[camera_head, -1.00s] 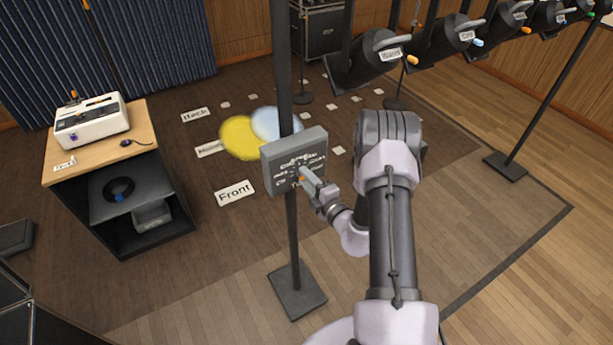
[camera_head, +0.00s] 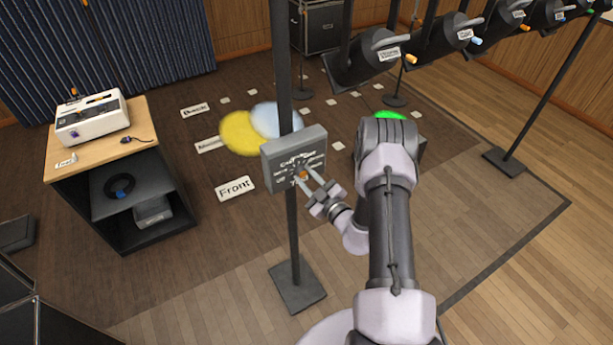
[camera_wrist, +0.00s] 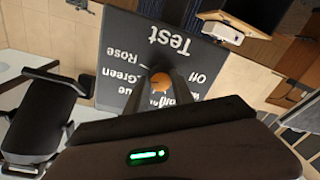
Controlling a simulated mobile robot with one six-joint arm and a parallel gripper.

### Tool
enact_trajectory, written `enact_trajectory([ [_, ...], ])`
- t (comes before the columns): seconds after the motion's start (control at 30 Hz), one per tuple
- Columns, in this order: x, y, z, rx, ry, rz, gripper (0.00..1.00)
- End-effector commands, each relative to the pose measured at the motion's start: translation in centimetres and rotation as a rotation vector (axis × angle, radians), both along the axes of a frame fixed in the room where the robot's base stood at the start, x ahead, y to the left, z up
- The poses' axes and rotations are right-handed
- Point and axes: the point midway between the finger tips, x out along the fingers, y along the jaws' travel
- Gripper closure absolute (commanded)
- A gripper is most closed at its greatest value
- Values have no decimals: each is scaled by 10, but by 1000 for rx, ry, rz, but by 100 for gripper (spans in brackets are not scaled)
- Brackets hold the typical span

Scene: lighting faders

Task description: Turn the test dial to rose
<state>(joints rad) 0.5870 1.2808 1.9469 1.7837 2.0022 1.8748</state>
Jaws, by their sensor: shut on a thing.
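The test dial is an orange knob (camera_head: 303,175) on the front of a grey box (camera_head: 309,141) fixed to a dark stand. In the wrist view the box face (camera_wrist: 122,52) reads upside down: Test, Off, Rose, Green and a partly hidden label ending in "ue". My gripper (camera_head: 308,181) is at the lower part of the box, its two fingers on either side of the orange knob. In the wrist view my gripper (camera_wrist: 162,84) is shut on the orange knob (camera_wrist: 160,82). The fingers hide the knob's pointer and some lettering.
A green light patch (camera_head: 390,115) shows on the floor behind my arm. Yellow (camera_head: 239,134) and pale blue (camera_head: 276,121) patches lie left of it. A wooden-topped cart (camera_head: 135,118) with a white console (camera_head: 92,120) stands left. Lamps (camera_head: 367,62) hang upper right.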

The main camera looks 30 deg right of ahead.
Motion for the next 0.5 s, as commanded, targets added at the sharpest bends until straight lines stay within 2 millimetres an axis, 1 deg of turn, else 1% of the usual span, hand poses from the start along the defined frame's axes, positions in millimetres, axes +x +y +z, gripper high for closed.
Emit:
enact_trajectory([
  [0.2,1,-1,2,192,1,-1,100],
  [0.5,1,-1,2,409,8,1,100],
])
